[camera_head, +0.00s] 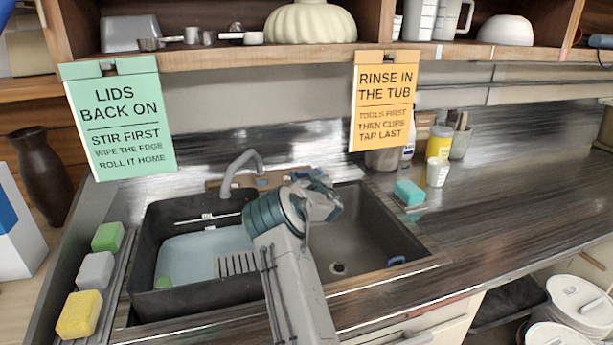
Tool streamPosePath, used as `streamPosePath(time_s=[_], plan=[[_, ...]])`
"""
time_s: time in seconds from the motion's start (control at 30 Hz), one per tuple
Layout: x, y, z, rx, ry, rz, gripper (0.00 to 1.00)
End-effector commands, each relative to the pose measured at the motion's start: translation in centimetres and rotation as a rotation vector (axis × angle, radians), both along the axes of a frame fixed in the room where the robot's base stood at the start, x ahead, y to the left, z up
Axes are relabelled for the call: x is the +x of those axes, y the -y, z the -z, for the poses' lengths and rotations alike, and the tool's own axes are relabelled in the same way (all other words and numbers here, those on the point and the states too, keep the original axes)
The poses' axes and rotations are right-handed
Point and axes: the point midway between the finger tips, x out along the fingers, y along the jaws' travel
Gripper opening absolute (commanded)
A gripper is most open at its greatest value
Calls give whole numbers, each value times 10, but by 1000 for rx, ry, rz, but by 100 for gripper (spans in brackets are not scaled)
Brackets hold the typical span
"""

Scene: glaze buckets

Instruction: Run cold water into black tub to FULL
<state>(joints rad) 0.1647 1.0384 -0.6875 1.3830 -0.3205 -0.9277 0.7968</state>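The black tub (147,245) sits in the left side of the sink and holds pale blue water (200,256). A pale line with a small label (207,216) runs along its inner back wall above the water; the label is too small to read. The grey tap (240,165) arches behind the tub. A small blue mark (262,183) shows beside its base. No stream of water is clearly visible. My gripper (325,190) is at the back of the sink, right of the tap. My arm covers the tub's right part, and the fingers are not clear enough to judge.
The right sink basin (362,235) is empty but for a blue item (396,260). Green, grey and yellow sponges (79,314) line the left edge. Hanging signs (384,100) are above.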

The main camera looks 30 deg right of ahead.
Motion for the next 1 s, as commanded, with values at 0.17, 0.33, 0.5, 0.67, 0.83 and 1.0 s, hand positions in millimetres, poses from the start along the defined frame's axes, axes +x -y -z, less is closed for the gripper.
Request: streamPosePath(time_s=[0.17, 0.33, 0.5, 0.67, 0.83, 1.0], plan=[[0, 0, 0, 0, 0, 0, 30], [0, 0, 0, -2, 0, -2, 30], [-1, 1, 0, -21, -3, -29, 30], [-1, 4, 0, -68, -14, -91, 30], [-2, 7, -1, -141, -34, -193, 30], [-2, 9, -3, -224, -55, -309, 30]])
